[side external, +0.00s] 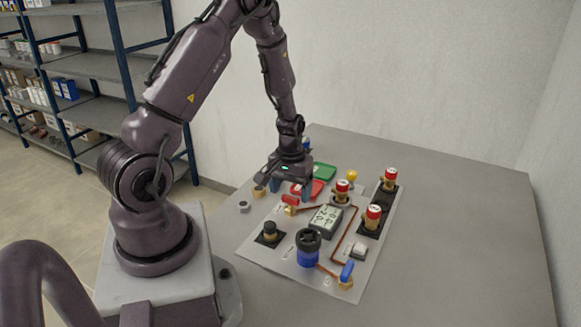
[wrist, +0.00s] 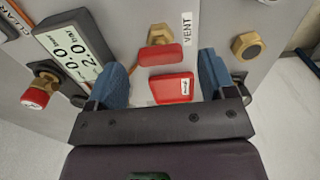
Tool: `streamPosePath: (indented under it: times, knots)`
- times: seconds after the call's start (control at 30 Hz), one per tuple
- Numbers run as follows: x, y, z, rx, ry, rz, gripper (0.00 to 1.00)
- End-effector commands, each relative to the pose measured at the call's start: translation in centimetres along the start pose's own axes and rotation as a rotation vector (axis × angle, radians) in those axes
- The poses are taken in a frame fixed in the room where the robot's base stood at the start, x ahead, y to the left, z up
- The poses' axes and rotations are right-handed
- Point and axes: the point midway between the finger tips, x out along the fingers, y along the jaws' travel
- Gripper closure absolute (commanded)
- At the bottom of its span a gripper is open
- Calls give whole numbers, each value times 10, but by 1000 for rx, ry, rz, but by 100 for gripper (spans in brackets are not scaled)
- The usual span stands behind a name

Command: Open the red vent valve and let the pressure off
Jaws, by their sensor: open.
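The red vent valve shows in the wrist view as a red handle (wrist: 160,55) on a brass body (wrist: 160,34), beside a "VENT" label. In the side view its red handle (side external: 289,200) sits at the back left of the panel. My gripper (side external: 289,190) is open above that area, pointing down. In the wrist view its blue fingers (wrist: 162,82) stand wide apart on either side, with the red handle just beyond the tips. Nothing is held. I cannot tell whether a finger touches anything.
A display (side external: 325,220) reads 0.0 and 2.0 in the wrist view. Red-capped fittings (side external: 373,216), a black-and-blue knob (side external: 308,246) and a blue-handled valve (side external: 346,272) stand around. The table's right is clear.

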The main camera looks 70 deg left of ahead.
Motion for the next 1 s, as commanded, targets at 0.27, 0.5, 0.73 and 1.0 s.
streamPosePath:
  times: [0.27, 0.5, 0.73, 1.0]
  knots:
    - [-64, 0, -1, 0, 8, 2, 23]
    - [-102, 0, -1, -1, 4, 1, 23]
    - [-112, 0, 0, -3, 1, 1, 23]
    - [-112, 0, 1, 2, -6, 0, 23]
